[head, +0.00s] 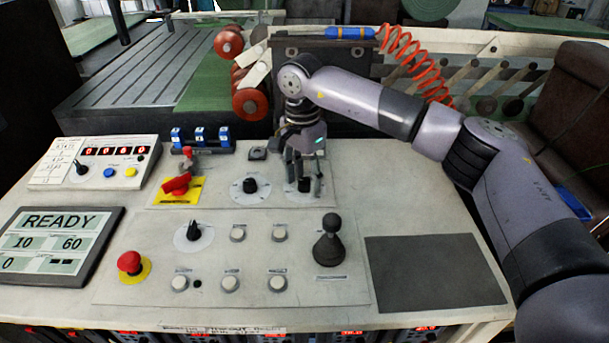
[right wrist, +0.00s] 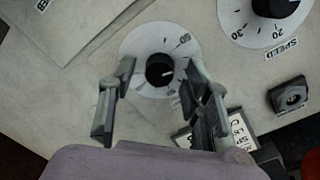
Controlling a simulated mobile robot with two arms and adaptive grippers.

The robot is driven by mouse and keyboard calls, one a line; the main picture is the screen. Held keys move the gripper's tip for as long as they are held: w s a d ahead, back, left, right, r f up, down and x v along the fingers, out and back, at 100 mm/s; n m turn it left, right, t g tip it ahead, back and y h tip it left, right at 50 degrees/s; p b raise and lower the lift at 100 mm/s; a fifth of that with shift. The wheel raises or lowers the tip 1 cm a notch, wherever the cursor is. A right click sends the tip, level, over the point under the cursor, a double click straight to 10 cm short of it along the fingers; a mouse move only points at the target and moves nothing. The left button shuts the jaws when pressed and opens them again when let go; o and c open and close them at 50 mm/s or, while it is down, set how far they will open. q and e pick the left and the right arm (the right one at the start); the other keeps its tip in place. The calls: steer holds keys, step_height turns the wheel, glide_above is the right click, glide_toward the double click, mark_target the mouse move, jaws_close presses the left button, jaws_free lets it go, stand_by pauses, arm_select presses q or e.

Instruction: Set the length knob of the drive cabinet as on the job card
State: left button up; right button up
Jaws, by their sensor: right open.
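My right gripper (head: 304,181) is open over the right-hand dial of the upper panel in the head view. In the right wrist view the black knob (right wrist: 160,70) of that dial sits on a round white scale (right wrist: 150,40) between the two spread fingers. A pale pointer mark on it faces right; the scale figures are too small to read surely. The label by this dial is partly hidden by a finger. A second knob (head: 250,186) stands left of it; in the wrist view this knob (right wrist: 275,6) is labelled SPEED. My left gripper is not in view.
A display (head: 60,243) reads READY, 10, 60 and 0. A counter box (head: 120,160) carries a white card with small writing. A red emergency button (head: 130,262), a black joystick (head: 329,240) and a red switch (head: 176,184) stand on the desk. A dark mat (head: 435,272) lies clear.

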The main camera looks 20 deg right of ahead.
mark_target(303, 179)
steer(key=shift+r, duration=0.25)
step_height(303, 179, up, 12)
steer(key=shift+w+f, duration=0.2)
steer(key=shift+f, duration=0.05)
steer(key=shift+a+r, duration=0.1)
